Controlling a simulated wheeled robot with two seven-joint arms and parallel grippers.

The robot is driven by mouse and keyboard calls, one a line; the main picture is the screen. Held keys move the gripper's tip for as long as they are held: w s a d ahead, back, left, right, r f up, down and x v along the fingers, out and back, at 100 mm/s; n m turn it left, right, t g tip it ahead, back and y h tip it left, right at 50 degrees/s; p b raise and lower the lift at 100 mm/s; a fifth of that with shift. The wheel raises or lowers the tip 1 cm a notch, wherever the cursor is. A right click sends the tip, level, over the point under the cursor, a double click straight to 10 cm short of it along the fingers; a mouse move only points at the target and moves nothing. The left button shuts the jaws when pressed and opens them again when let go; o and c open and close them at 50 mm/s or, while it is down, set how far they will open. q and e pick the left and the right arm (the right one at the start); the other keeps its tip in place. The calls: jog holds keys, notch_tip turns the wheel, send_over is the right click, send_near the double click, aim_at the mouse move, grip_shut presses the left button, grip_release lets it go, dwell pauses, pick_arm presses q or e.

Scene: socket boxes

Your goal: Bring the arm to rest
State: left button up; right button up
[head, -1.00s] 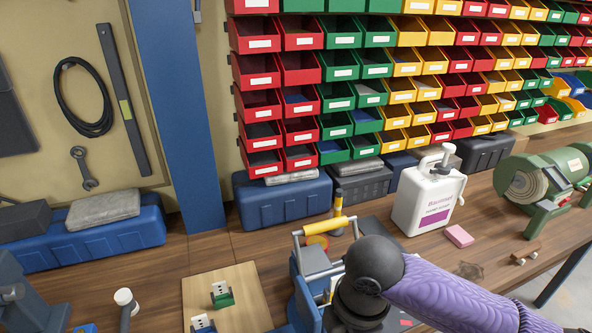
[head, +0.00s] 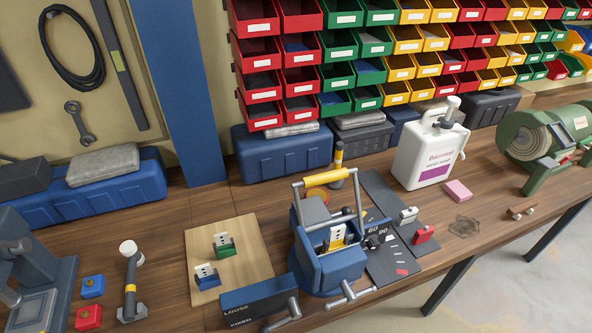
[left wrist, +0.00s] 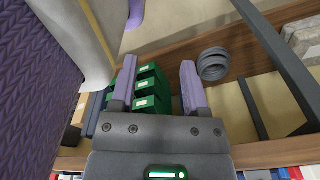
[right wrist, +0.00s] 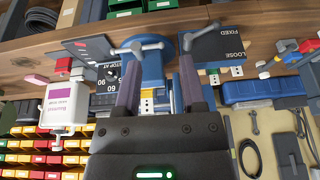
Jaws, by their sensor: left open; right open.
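Neither of my arms shows in the head view. My right gripper (right wrist: 160,72) is open in the right wrist view, with nothing between its fingers. It points toward the bench, and the blue fixture (right wrist: 154,68) shows beyond its fingertips. My left gripper (left wrist: 158,82) is open and empty in the left wrist view, with green bins (left wrist: 150,88) beyond its fingers. In the head view the blue fixture with a yellow handle (head: 318,182) stands on the bench and holds a small yellow-based socket box (head: 337,237).
A wooden board (head: 238,232) carries a green socket box (head: 223,245) and a blue one (head: 207,277). A loose/fixed bin (head: 262,297) sits in front. A white canister (head: 427,155) and a green grinder (head: 540,145) stand to the right. Free bench lies around the pink block (head: 458,190).

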jog(key=s+d+f+m+g+h+b, duration=0.1)
jog(key=s+f+b, duration=0.15)
jog(key=f, duration=0.65)
jog(key=s+d+f+b, duration=0.1)
jog(key=s+f+b, duration=0.15)
jog(key=f, duration=0.75)
jog(key=s+d+f+m+g+h+b, duration=0.1)
jog(key=d+f+b, duration=0.15)
jog(key=f, duration=0.65)
jog(key=s+d+f+g+b, duration=0.1)
jog(key=s+f+b, duration=0.3)
jog(key=s+f, duration=0.8)
notch_tip(320, 180, down, 2)
jog(key=shift+s+d+f+n+b, duration=0.1)
jog(key=shift+s+d+n+b, duration=0.2)
jog(key=shift+s+d+b, duration=0.1)
